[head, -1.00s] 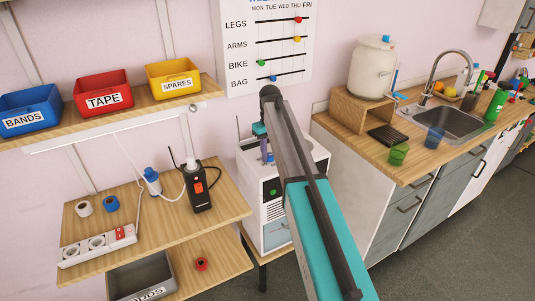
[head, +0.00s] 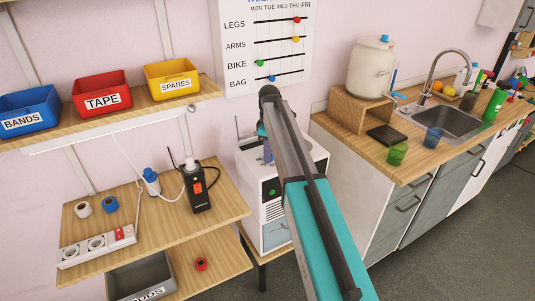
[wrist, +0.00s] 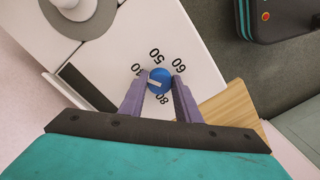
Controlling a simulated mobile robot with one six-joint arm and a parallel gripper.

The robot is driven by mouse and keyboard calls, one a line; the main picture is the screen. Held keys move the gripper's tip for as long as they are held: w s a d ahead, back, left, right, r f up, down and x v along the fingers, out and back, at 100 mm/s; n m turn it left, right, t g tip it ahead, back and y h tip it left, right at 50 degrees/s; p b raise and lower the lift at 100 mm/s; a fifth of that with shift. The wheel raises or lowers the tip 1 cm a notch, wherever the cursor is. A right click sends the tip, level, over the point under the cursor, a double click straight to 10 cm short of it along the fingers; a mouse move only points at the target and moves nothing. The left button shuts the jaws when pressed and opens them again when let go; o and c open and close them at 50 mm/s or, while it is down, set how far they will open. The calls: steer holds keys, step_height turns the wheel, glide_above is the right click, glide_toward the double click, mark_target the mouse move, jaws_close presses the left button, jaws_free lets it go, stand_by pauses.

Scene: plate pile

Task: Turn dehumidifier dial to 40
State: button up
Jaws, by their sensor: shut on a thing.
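The dehumidifier (head: 268,165) is a white box behind my arm in the head view. Its top panel (wrist: 113,60) fills the middle of the wrist view. The blue dial (wrist: 160,76) has a white pointer mark aimed left and slightly down in the picture, just below the partly covered 40. The 50 and 60 show above and to the right of the dial. My gripper (wrist: 160,82) is shut on the dial, one purple finger on each side. In the head view my gripper (head: 266,150) shows small, and my arm hides the dial.
A wooden shelf (head: 225,205) with a black radio-like device (head: 196,190) and a power strip (head: 95,246) stands left of the dehumidifier. A counter (head: 350,132) with a sink (head: 450,120) is to the right. A wall chart (head: 268,50) hangs behind.

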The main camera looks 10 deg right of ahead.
steer(key=shift+a, duration=0.25)
steer(key=o, duration=1.1)
steer(key=shift+d, duration=0.1)
steer(key=shift+r, duration=0.15)
steer(key=shift+r, duration=0.4)
step_height(320, 180, up, 13)
steer(key=b, duration=0.3)
steer(key=shift+f, duration=0.15)
steer(key=shift+s, duration=0.1)
